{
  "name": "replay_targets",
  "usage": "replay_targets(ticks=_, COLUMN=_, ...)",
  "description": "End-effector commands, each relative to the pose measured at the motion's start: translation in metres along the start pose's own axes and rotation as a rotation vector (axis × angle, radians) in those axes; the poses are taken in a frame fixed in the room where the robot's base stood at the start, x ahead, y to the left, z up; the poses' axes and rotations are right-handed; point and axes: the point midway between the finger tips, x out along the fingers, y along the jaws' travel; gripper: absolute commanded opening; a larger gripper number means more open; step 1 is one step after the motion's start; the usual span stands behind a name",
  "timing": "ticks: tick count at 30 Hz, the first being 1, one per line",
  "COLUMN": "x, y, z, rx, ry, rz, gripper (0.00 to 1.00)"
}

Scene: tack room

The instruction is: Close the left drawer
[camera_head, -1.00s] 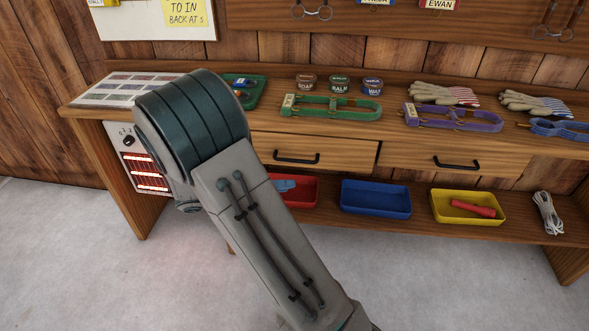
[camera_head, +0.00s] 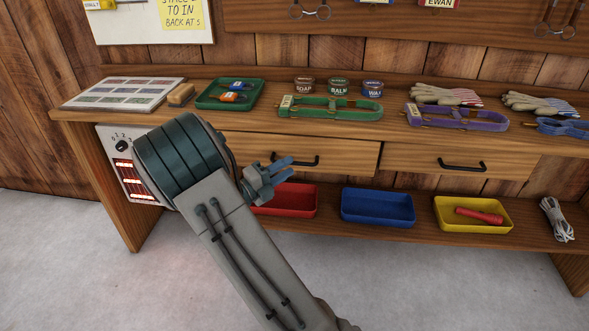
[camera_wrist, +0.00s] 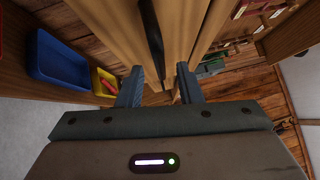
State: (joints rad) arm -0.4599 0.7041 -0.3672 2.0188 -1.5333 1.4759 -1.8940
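The left drawer (camera_head: 345,155) is under the bench top, with a dark bar handle (camera_head: 296,160). Its front seems to stand out slightly from the bench, but I cannot tell how far. My gripper (camera_head: 284,168) is just in front of the left drawer, near and slightly below the left end of the handle; contact cannot be made out. In the wrist view my gripper (camera_wrist: 161,87) has its two fingers apart with nothing held between them. The handle (camera_wrist: 151,38) shows there beyond the fingers, along the wooden drawer front. My arm hides the left part of the drawer.
The right drawer (camera_head: 420,163) looks flush. A red tray (camera_head: 290,212), blue tray (camera_head: 377,222) and yellow tray (camera_head: 450,229) stand on the lower shelf. A heater (camera_head: 118,150) is at left. Halters, tins and gloves lie on the bench top. The floor in front is clear.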

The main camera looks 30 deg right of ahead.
Motion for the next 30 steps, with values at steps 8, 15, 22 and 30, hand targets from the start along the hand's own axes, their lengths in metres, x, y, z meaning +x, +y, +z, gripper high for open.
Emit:
replay_targets(ticks=8, x=0.033, y=0.001, z=0.0, rx=0.002, ry=0.001, rz=0.0, gripper=0.32)
replay_targets(ticks=15, x=0.038, y=0.0, z=0.0, rx=0.0, ry=0.0, rz=0.0, gripper=0.32)
replay_targets(ticks=22, x=0.037, y=0.0, z=0.0, rx=0.001, ry=0.0, rz=0.0, gripper=0.0)
replay_targets(ticks=30, x=0.036, y=-0.003, z=0.006, rx=0.001, ry=-0.009, rz=0.001, gripper=0.0)
